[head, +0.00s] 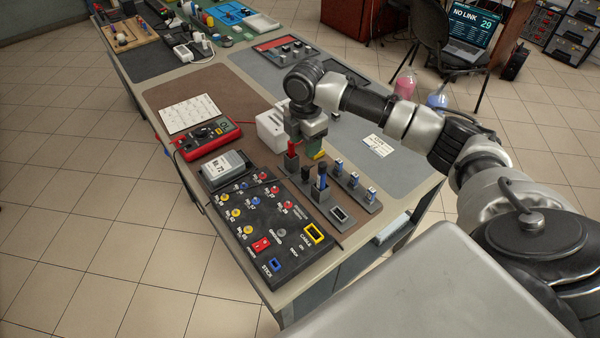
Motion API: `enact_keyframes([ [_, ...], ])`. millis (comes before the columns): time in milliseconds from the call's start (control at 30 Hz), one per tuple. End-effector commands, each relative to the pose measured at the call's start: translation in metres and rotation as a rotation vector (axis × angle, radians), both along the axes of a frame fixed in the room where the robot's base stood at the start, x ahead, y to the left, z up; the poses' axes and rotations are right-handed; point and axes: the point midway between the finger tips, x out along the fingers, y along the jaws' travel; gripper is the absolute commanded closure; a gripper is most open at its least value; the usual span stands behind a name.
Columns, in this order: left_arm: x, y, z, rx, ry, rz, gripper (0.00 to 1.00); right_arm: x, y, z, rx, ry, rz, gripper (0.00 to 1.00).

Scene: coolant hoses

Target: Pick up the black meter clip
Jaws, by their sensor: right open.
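A dark upright piece that looks like the black meter clip (322,168) stands in a grey holder (319,194) on the bench, with blue showing just below its top. At this size I cannot be sure of its outline. A red clip (291,149) stands in a similar holder to its left. My right gripper (307,142) is open above and slightly behind these holders, apart from the dark piece. A yellow-green piece (316,151) shows by its fingers; I cannot tell whether it touches them. My left gripper is out of view.
A black panel (281,232) with coloured sockets lies in front of the holders. Small sticks (354,180) stand in a row to their right. A red multimeter (210,138) and grey meter (227,168) lie left. A white box (271,130) stands behind. The grey mat (400,176) at right has free room.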

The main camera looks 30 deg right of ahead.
Motion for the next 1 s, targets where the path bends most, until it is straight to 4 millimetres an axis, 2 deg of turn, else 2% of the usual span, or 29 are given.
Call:
enact_keyframes([
  [100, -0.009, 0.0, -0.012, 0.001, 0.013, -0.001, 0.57, 0.0, 0.0, -0.011, 0.0, 0.0, 0.0, 0.49],
  [267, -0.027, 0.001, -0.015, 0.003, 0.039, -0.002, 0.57, 0.0, 0.0, -0.018, 0.0, 0.001, 0.0, 0.49],
  [333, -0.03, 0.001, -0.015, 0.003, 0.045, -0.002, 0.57, -0.001, 0.0, -0.026, 0.0, 0.003, 0.0, 0.49],
  [533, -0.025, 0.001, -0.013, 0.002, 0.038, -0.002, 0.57, -0.001, 0.0, -0.056, 0.001, 0.004, 0.0, 0.49],
  [733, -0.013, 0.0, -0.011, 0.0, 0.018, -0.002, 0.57, -0.001, 0.0, -0.071, -0.001, 0.001, -0.001, 0.49],
  [1000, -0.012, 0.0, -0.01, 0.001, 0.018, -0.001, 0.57, -0.001, 0.0, -0.11, -0.001, 0.002, -0.001, 0.49],
])
